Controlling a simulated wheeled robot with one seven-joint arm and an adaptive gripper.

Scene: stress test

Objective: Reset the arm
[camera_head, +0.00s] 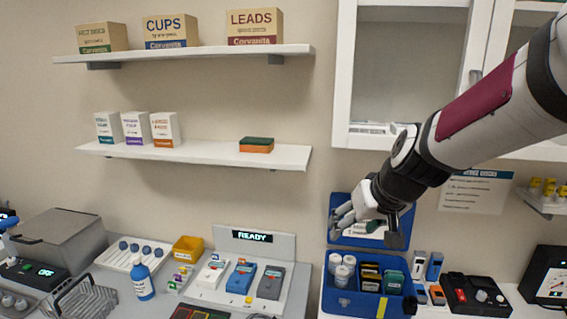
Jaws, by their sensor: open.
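My arm comes in from the upper right, a pale link with a dark red panel and a black wrist. My gripper (369,226) is open and points down to the left, with one finger on each side. It appears in front of the raised lid of a blue case (335,300), above the case's open base. I see nothing held between the fingers. The gripper hides part of the lid and what is in it.
The case holds white rolls (342,270) and small boxes. A black device (475,295) stands right of it. A READY station (252,240) with several devices, a blue bottle (142,282) and a wire basket (85,298) stand left. Wall shelves (190,152) and a white cabinet (343,70) hang above.

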